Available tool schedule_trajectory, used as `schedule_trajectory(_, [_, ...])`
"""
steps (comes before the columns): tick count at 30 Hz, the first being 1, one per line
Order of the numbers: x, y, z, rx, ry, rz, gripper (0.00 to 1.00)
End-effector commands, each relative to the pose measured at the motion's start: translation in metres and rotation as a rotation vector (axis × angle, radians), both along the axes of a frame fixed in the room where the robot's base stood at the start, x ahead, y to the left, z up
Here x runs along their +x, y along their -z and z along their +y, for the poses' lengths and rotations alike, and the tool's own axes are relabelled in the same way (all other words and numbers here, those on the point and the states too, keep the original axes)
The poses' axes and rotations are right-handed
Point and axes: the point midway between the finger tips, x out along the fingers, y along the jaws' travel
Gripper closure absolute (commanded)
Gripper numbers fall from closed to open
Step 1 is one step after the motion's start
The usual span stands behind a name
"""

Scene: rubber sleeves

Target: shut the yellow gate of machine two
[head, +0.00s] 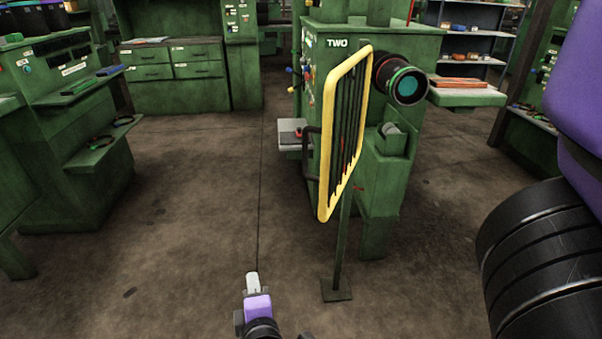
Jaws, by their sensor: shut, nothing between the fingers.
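The yellow gate (326,180) is a rounded yellow frame with dark vertical bars, seen at a steep angle in the middle of the head view. It stands upright beside a thin green post with a square foot (337,291). Machine two (375,50) is the green machine behind it, marked TWO. A dark round spindle with a teal face (404,86) sticks out to the right of the gate. My gripper (252,281) is shut and empty, low in the view, to the left of the post and apart from the gate.
A green machine with shelves (62,95) stands at the left. Green drawer cabinets (172,75) stand at the back. A small grey tray (293,134) juts from machine two's left side. The floor (190,200) left of the gate is clear.

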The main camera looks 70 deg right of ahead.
Motion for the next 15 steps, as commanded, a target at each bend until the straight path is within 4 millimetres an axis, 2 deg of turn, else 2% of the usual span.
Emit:
schedule_trajectory(1, [0.007, -0.051, -0.011, -0.051, 0.068, -0.001, 1.00])
schedule_trajectory(6, [0.006, -0.156, -0.040, -0.197, 0.322, 0.009, 1.00])
schedule_trajectory(10, [-0.001, -0.216, -0.047, -0.257, 0.487, 0.002, 1.00])
schedule_trajectory(12, [-0.006, -0.237, -0.048, -0.275, 0.553, -0.002, 1.00])
schedule_trajectory(15, [-0.011, -0.253, -0.048, -0.289, 0.614, -0.007, 1.00])
